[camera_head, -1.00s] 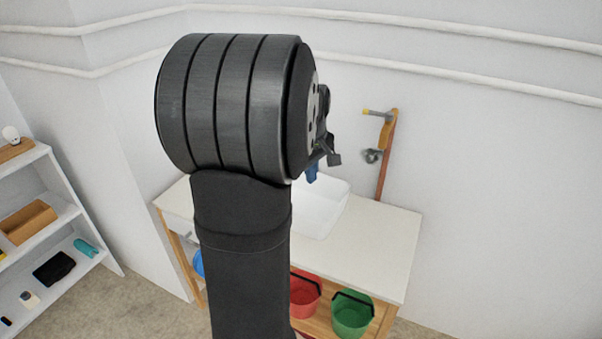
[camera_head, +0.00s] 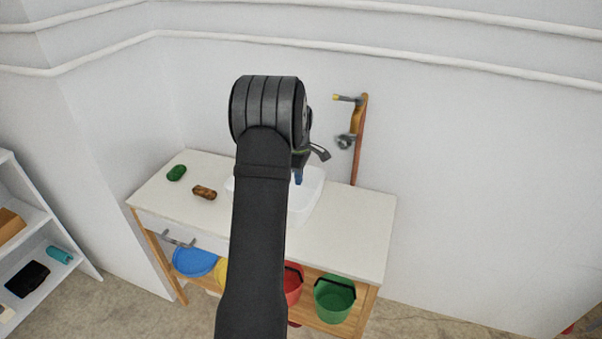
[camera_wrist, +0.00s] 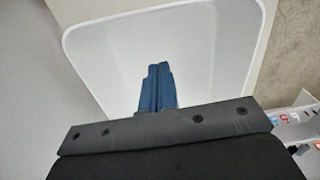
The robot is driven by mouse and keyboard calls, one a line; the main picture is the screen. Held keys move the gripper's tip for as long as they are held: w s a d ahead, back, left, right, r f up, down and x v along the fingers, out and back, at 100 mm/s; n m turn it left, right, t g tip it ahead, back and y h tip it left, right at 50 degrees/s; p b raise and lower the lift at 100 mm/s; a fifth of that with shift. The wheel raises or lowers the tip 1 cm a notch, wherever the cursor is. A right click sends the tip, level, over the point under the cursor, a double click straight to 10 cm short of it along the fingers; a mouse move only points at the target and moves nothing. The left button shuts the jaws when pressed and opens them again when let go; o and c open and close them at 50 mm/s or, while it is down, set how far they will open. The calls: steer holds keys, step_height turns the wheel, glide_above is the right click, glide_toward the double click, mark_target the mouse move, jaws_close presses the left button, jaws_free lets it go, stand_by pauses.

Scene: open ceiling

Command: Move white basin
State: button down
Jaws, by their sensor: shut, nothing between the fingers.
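The white basin (camera_head: 308,200) sits on the white tabletop, partly hidden behind my arm in the head view. In the wrist view the basin (camera_wrist: 110,60) fills much of the picture, with its rounded rim and inner floor showing. My gripper (camera_wrist: 158,68) has blue fingers that are together and empty. They appear over the inside of the basin in the wrist view. In the head view my gripper (camera_head: 298,180) points down at the basin; I cannot tell its exact height or whether it touches.
The white-topped table (camera_head: 345,235) carries a green object (camera_head: 176,172) and a brown brush-like item (camera_head: 204,192) at left. A wall tap on a pipe (camera_head: 358,140) stands behind the basin. Red (camera_head: 292,285) and green (camera_head: 334,300) buckets hang below. The tabletop's right side is clear.

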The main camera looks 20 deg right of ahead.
glide_above(299, 205)
step_height(299, 205, down, 6)
steer(key=shift+r, duration=0.1)
steer(key=shift+s+d, duration=0.8)
steer(key=shift+d, duration=0.15)
steer(key=shift+s+d, duration=0.5)
steer(key=shift+d, duration=0.1)
steer(key=s+d, duration=0.4)
steer(key=shift+s+d, duration=0.3)
steer(key=shift+d, duration=0.1)
steer(key=shift+a, duration=0.1)
